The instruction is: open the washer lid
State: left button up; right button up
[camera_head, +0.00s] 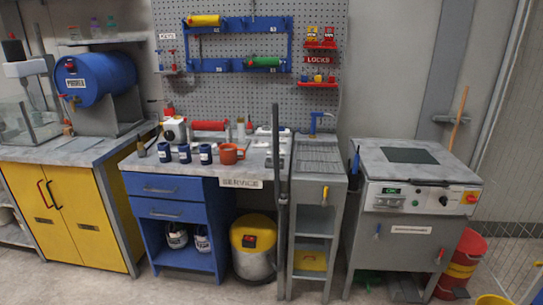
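The grey cabinet machine at the right, which looks like the washer (397,235), stands on the floor against the wall. Its flat grey lid (368,157) lies closed on top and has a dark rectangular panel (410,156) in it. A dark bar handle (433,183) sits at the lid's front edge. The front panel below carries a green display (391,190), a dark knob (443,200) and a red button on yellow (470,197). Neither of my grippers shows in the head view.
A narrow grey stand (318,178) with a blue tap (315,122) is left of the machine. A dark upright pole (278,200) stands before the workbench (205,176). Red and yellow buckets (464,262) stand at right. Floor in front is mostly clear.

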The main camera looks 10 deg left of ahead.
aim_at(380, 160)
jog(key=u, duration=1.3)
jog(key=i, duration=1.3)
jog(key=z, duration=0.35)
jog(key=i, duration=0.75)
jog(key=z, duration=1.1)
jog(key=i, duration=0.3)
jog(key=z, duration=0.35)
